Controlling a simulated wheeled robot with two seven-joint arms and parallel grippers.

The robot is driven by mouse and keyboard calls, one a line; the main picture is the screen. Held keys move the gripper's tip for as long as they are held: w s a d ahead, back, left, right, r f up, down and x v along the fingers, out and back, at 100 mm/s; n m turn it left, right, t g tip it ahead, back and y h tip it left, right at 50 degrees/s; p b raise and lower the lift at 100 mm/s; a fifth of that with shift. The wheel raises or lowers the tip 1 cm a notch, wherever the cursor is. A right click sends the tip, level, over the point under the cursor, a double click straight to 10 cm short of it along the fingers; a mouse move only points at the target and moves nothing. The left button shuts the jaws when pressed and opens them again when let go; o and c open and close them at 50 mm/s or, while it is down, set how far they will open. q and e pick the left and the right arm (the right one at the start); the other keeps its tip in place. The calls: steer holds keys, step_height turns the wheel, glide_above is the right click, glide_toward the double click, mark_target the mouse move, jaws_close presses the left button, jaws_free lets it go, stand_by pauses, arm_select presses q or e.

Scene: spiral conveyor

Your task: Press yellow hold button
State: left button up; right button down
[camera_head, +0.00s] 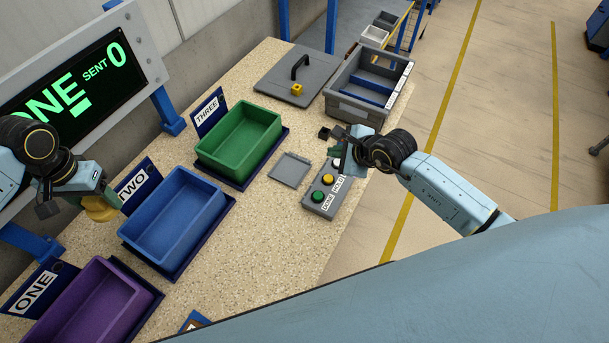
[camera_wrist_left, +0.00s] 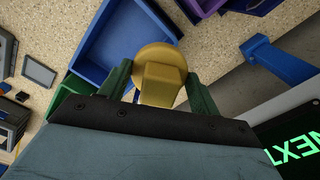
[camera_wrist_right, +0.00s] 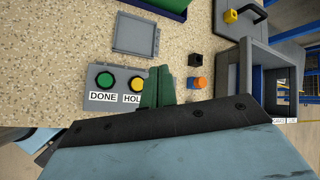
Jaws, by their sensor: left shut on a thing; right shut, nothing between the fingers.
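The grey button box (camera_head: 322,205) lies on the table right of centre, with a green button (camera_head: 317,197) labelled DONE and a yellow button (camera_head: 328,179) labelled HOLD. In the right wrist view the yellow button (camera_wrist_right: 137,84) is just left of my right gripper's fingers (camera_wrist_right: 158,85), which partly cover the HOLD label. My right gripper (camera_head: 342,158) is shut and empty, over the far end of the box; I cannot tell whether it touches. My left gripper (camera_head: 108,200) is shut on a yellow round piece (camera_wrist_left: 158,68), held above the table near the blue bin.
Green (camera_head: 243,138), blue (camera_head: 176,215) and purple (camera_head: 88,310) bins stand in a row on the left. A small grey tray (camera_head: 290,169) lies left of the buttons. A grey crate (camera_head: 345,105), black cube (camera_wrist_right: 195,60) and blue-orange piece (camera_wrist_right: 197,82) are near my right gripper.

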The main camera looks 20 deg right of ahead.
glide_above(332, 180)
step_height(332, 180, down, 4)
steer(key=shift+f, duration=0.1)
arm_select(q)
step_height(332, 180, down, 2)
steer(key=shift+f+b, duration=0.25)
steer(key=shift+b, duration=1)
arm_select(e)
step_height(332, 180, down, 4)
steer(key=shift+r, duration=0.25)
arm_select(q)
steer(key=shift+f+b, duration=0.45)
arm_select(e)
steer(key=shift+f, duration=0.5)
arm_select(q)
steer(key=shift+f, duration=0.1)
arm_select(e)
steer(key=shift+f, duration=0.1)
arm_select(q)
steer(key=shift+f+b, duration=0.2)
steer(key=shift+b, duration=0.1)
arm_select(e)
steer(key=shift+f, duration=0.3)
